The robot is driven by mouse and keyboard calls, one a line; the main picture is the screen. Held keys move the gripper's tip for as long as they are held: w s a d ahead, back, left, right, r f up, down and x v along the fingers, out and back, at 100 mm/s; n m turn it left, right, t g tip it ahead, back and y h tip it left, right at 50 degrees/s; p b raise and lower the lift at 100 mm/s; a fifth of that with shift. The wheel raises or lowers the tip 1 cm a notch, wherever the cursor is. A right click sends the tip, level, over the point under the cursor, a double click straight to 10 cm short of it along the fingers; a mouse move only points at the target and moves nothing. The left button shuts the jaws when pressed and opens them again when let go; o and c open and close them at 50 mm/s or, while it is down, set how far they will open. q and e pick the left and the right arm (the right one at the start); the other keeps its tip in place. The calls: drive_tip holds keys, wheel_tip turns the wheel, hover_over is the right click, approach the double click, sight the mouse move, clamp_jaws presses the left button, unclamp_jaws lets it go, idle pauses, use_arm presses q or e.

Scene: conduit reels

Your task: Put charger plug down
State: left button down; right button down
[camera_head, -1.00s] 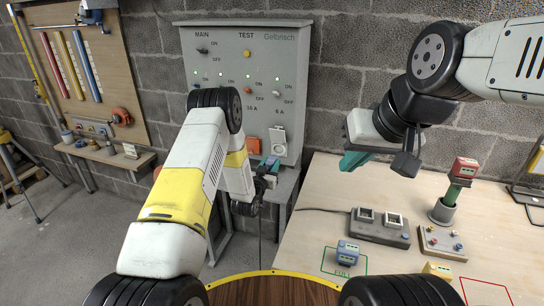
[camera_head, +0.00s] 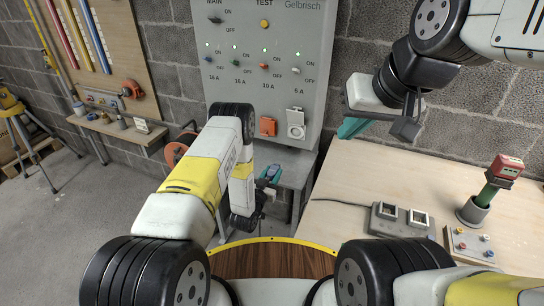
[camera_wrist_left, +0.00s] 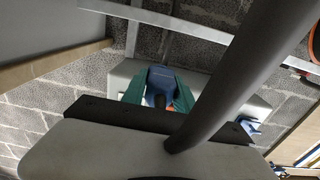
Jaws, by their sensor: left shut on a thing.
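My left gripper (camera_head: 271,174) is in front of the grey stand under the switch panel, below the sockets. In the left wrist view its green fingers (camera_wrist_left: 157,92) are closed on both sides of a dark blue body, which I take as the charger plug (camera_wrist_left: 160,76). The plug is small and partly hidden in the head view. I cannot tell whether it touches the stand. My right gripper (camera_head: 353,127) hangs above the back left edge of the wooden table; its fingertips are too hidden to judge.
The switch panel (camera_head: 225,85) carries an orange socket (camera_head: 267,126) and a white socket (camera_head: 296,124) with its lid up. The grey stand (camera_head: 292,170) is below.

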use_arm(q)
drive_tip(key=w, duration=0.6)
drive_tip(key=shift+w+f, duration=0.2)
drive_tip(key=shift+f, duration=1.85)
drive_tip(key=shift+f, duration=0.4)
drive_tip(key=shift+f, duration=0.15)
drive_tip(key=c, duration=0.9)
unclamp_jaws()
drive_tip(key=shift+c, duration=0.2)
